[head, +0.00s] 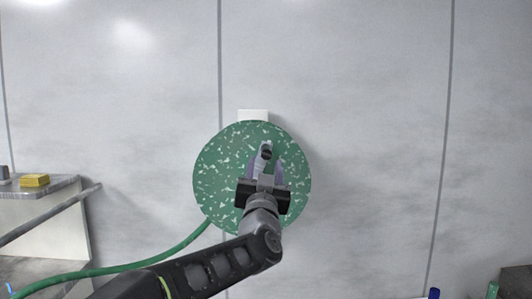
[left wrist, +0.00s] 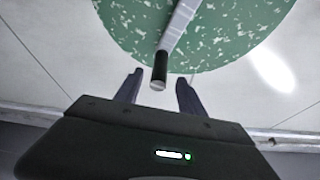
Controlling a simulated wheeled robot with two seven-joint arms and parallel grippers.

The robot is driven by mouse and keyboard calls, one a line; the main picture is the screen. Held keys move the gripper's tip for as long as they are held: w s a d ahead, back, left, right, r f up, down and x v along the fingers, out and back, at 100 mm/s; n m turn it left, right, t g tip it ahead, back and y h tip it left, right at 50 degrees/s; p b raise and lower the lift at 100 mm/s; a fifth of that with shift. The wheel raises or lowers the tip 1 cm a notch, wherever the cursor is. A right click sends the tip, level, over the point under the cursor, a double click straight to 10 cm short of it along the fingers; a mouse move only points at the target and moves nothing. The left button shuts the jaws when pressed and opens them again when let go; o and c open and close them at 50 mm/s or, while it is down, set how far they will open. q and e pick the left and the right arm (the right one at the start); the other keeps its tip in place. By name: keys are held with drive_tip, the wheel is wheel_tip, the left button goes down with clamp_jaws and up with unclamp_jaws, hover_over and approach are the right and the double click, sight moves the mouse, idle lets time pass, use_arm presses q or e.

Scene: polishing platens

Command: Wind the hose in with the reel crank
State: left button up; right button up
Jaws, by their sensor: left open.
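The hose reel (head: 212,175) is a round green disc with pale flecks, mounted on the grey wall; it also fills the top of the left wrist view (left wrist: 220,40). Its crank has a light grey arm (left wrist: 180,25) and a black handle (left wrist: 160,68). The green hose (head: 130,266) runs from the reel's lower left down to the left. My left gripper (head: 264,165) is in front of the reel, open, with the handle's end between or just beyond its fingertips (left wrist: 158,85); contact is not visible. My right gripper is not in view.
At the left, a grey shelf (head: 60,187) holds a yellow block (head: 35,180), and a grey rail (head: 50,214) slants past it. A blue-topped item (head: 433,294) shows at the bottom right. The wall around the reel is clear.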

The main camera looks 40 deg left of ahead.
sight(267, 144)
use_arm(q)
drive_tip(key=p+x, duration=0.2)
drive_tip(key=x, duration=0.4)
drive_tip(key=shift+w+a+r, duration=0.1)
drive_tip(key=shift+w+a, duration=0.15)
drive_tip(key=shift+w, duration=0.05)
drive_tip(key=shift+c, duration=0.5)
clamp_jaws()
idle(0.6)
